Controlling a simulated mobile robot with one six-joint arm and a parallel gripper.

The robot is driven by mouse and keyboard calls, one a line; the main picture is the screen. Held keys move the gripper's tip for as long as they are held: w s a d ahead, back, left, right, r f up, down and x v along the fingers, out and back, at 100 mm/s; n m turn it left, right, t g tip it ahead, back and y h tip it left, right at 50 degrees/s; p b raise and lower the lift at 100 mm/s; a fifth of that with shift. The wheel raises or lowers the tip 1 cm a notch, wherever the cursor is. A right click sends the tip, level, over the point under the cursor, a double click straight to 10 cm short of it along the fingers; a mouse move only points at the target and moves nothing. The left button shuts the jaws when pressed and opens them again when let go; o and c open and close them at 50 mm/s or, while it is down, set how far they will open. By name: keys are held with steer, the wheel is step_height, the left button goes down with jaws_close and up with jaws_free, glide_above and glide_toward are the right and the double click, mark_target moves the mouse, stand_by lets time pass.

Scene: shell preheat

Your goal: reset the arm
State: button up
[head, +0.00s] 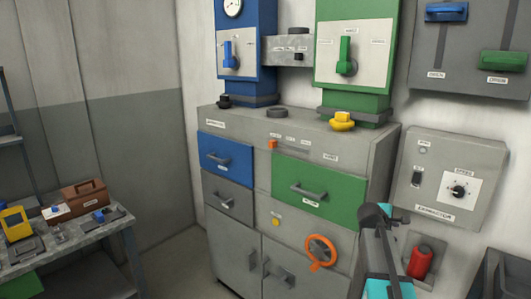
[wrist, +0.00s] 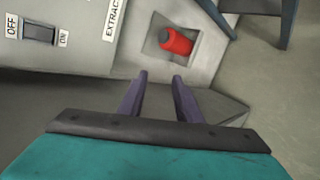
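My arm (head: 382,245) with teal and dark grey links rises at the lower right of the head view, in front of the cabinet's right side. My gripper (wrist: 159,77) shows in the wrist view with its two dark fingers apart and nothing between them. It points toward the wall below the extraction panel. A red cylinder (wrist: 176,41) sits in a square recess beyond the fingertips, apart from them. The same red cylinder (head: 420,262) is right of my arm in the head view. The fingers cannot be made out clearly in the head view.
A grey cabinet (head: 235,246) with blue and green drawers and an orange handwheel (head: 320,252) stands in the middle. The extraction panel (head: 449,178) is on the wall at right. A workbench (head: 60,258) with a toolbox (head: 78,198) and a yellow device (head: 15,222) stands left.

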steer(key=s+a+f+g+y, duration=0.15)
steer(key=s+a+f, duration=0.4)
steer(key=f, duration=0.65)
steer(key=s+a+f+m+g+y, duration=0.15)
steer(key=s+a+f, duration=0.45)
steer(key=f, duration=0.7)
steer(key=s+a+f+n+g+y, duration=0.15)
steer(key=s+a+f, duration=0.25)
steer(key=s+f, duration=0.55)
steer(key=s+a+f+m+g+y, duration=0.1)
steer(key=s+a+f+m+g, duration=0.1)
steer(key=s, duration=0.7)
steer(key=s+a+f+m+g+y, duration=0.1)
steer(key=s+a+f+m+g, duration=0.2)
steer(key=s, duration=0.7)
steer(key=s+a+f+m+g+y, duration=0.2)
steer(key=s+a+f+m, duration=0.4)
steer(key=s+a+f, duration=0.2)
steer(key=shift+s+a+f, duration=0.15)
steer(key=shift+s+f, duration=1)
steer(key=shift+f, duration=0.1)
